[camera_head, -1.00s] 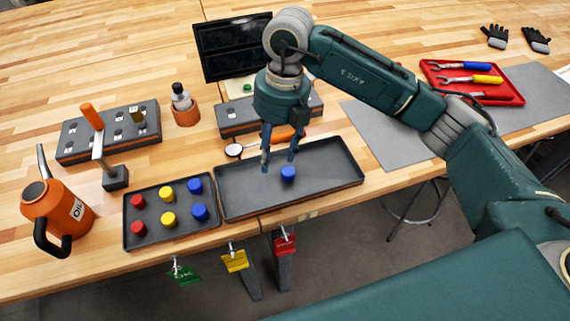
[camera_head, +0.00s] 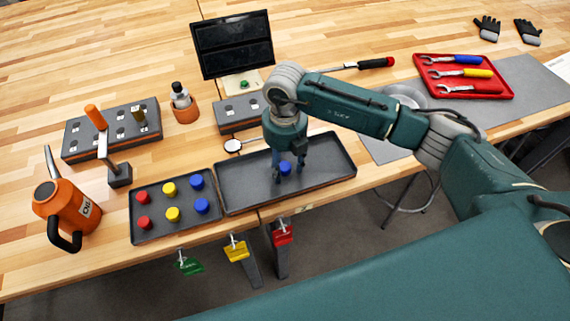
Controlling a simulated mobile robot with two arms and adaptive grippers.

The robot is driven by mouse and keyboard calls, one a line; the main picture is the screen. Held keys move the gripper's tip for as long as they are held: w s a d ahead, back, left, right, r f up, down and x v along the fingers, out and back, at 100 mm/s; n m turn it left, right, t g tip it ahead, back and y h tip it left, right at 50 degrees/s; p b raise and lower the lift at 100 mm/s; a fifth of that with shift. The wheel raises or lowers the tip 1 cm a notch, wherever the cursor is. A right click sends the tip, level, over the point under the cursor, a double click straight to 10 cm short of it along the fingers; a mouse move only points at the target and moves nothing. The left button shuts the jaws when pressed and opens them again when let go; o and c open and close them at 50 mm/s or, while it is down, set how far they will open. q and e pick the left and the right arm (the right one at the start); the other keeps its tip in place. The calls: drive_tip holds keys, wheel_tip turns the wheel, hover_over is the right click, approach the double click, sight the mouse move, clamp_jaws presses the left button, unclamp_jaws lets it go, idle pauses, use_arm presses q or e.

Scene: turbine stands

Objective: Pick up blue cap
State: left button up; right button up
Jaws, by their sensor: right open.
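A blue cap (camera_head: 285,168) sits alone in the larger dark tray (camera_head: 330,171). My right gripper (camera_head: 287,171) reaches down over it with its fingers low in the tray. The fingers are open around or close beside the cap; the exact contact is hard to tell. Two more blue caps, an upper one (camera_head: 196,181) and a lower one (camera_head: 202,206), sit in the smaller tray (camera_head: 176,228) on the left. They stand beside red caps (camera_head: 143,223) and yellow caps (camera_head: 170,189). My left gripper is not in view.
An orange oil can (camera_head: 72,205) and a hammer (camera_head: 105,140) by a grey block stand left. Behind are a dark screen (camera_head: 232,47) and an orange-based bottle (camera_head: 183,104). A red tool tray (camera_head: 463,77) lies right. Coloured tags hang at the table's front edge.

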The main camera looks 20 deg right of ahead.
drive_tip(key=shift+f, duration=0.15)
drive_tip(key=c, duration=0.9)
drive_tip(key=shift+c, duration=0.3)
wheel_tip(320, 180, up, 12)
drive_tip(key=b, duration=0.4)
wheel_tip(320, 180, up, 8)
hover_over(285, 165)
drive_tip(key=shift+s+b, duration=0.1)
drive_tip(key=shift+b, duration=0.3)
